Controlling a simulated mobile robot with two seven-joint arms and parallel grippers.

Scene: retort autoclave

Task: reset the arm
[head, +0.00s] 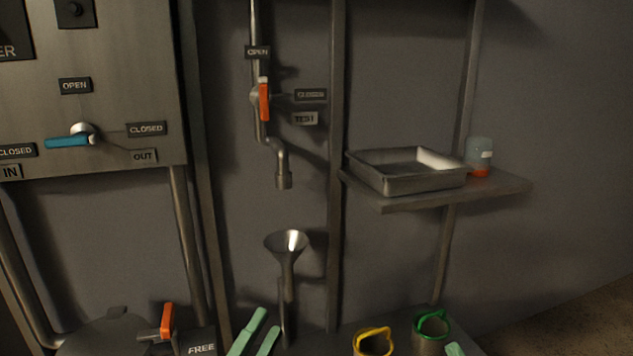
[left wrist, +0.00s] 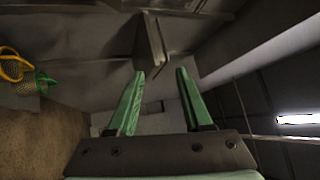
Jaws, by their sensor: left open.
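My left gripper (head: 268,320) shows at the bottom of the head view, below the metal funnel, with its two pale green fingers apart. The left wrist view shows the same gripper (left wrist: 160,74) with its fingers spread and nothing between them. A pale green tip (head: 454,349) at the bottom edge of the head view, below the green-rimmed basket, looks like part of my right gripper. The rest of it is out of frame.
The funnel (head: 287,243) stands under a spout (head: 283,180). A shelf (head: 400,206) holds a metal tray (head: 408,184) and a jar (head: 479,157). Yellow-rimmed (head: 373,341) and green-rimmed (head: 431,328) baskets stand low. An orange-handled lever (head: 167,322) is at lower left.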

